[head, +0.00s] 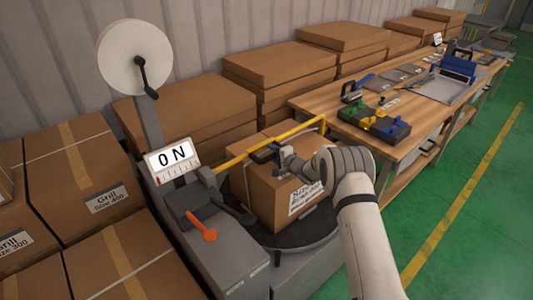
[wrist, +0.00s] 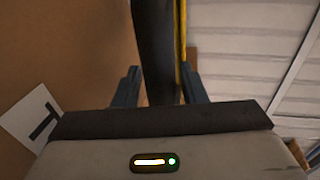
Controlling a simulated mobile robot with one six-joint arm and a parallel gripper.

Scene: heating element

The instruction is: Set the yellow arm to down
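The yellow arm (head: 245,150) is a long bar running from a grey bracket on the machine, over the top of a cardboard box (head: 268,200), to a bend at its far end. It lies roughly level. My gripper (head: 270,153) is at the bar's middle, above the box. In the wrist view, a dark bar (wrist: 156,50) passes between my two fingers (wrist: 160,88), with a thin yellow strip (wrist: 183,45) of the arm beside it. Whether the fingers press on the dark bar or only stand around it is unclear.
The box stands on a dark round turntable (head: 310,236). Cardboard boxes (head: 105,185) crowd the left and back. A wooden workbench (head: 400,155) with tools stands right; green floor is clear beyond.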

